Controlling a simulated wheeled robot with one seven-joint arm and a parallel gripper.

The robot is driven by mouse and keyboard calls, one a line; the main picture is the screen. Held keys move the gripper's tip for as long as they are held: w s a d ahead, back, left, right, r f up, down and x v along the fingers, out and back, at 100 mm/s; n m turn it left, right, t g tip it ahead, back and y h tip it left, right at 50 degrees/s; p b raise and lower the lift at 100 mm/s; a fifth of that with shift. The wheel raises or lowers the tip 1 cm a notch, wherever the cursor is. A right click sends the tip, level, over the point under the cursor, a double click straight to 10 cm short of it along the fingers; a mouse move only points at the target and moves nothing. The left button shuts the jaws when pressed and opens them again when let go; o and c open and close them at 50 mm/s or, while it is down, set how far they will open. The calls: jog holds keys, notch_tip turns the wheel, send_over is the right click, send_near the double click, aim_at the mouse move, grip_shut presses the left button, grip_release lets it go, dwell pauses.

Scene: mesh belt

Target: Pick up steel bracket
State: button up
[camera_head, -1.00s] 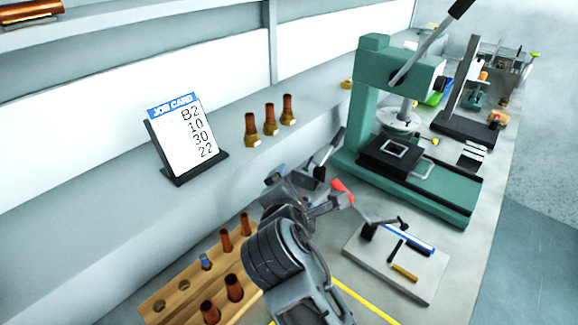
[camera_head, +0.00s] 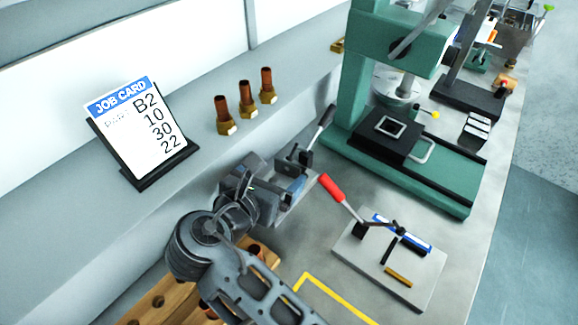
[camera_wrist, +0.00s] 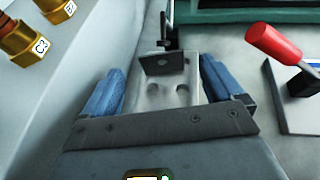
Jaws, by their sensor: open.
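My gripper (camera_head: 282,184) is open, with its blue-padded fingers apart; it also shows in the wrist view (camera_wrist: 163,88). Between and just beyond the fingers in the wrist view is a grey metal piece with a dark upright plate with a hole (camera_wrist: 163,64) and a pale flat part with two round marks. It looks like the steel bracket, but I cannot tell where it ends and any holder under it begins. No grip on it shows. In the head view my gripper hides most of it.
A black-handled lever (camera_head: 326,118) stands just behind the gripper. A red-handled clamp (camera_head: 331,187) on a pale plate (camera_head: 424,285) is to the right. The green press (camera_head: 352,95) is behind. Brass-and-copper fittings (camera_head: 246,98) and a job card (camera_head: 138,128) line the left ledge.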

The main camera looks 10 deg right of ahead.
aim_at(287, 165)
jog(key=b+x, duration=0.2)
jog(key=x, duration=0.1)
jog(key=shift+w+d+f, duration=0.2)
jog(key=shift+d+f, duration=0.05)
jog(key=shift+f, duration=0.05)
jog(key=shift+w+d, duration=0.15)
jog(key=shift+w, duration=0.1)
jog(key=shift+r, duration=0.1)
jog(key=c, duration=1.2)
